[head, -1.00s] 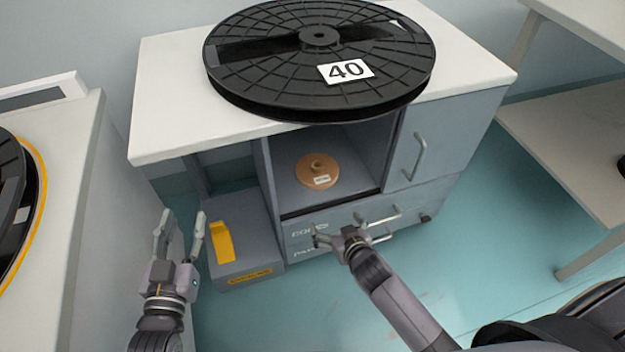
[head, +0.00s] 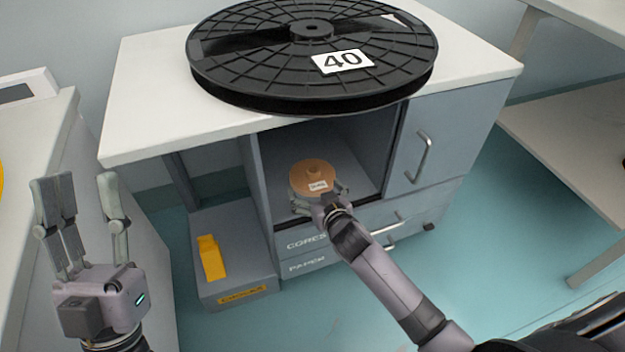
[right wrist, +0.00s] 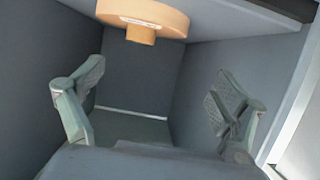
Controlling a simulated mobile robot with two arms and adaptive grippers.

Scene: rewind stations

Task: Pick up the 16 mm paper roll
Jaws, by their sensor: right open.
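My right gripper (head: 320,198) is at the compartment's front, right at the roll's near side. In the right wrist view the roll (right wrist: 145,14) shows at the top, beyond and between the spread fingers of the right gripper (right wrist: 160,105), with nothing held. My left gripper (head: 82,195) is raised at the left, open and empty, away from the cabinet.
A large black reel (head: 310,80) marked 40 lies on the white cabinet top (head: 145,110), overhanging the compartment. Drawers (head: 310,262) marked CORES and PAPER sit below. A grey box (head: 238,270) with a yellow piece (head: 211,258) stands lower left. A door with a handle (head: 422,157) is at right.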

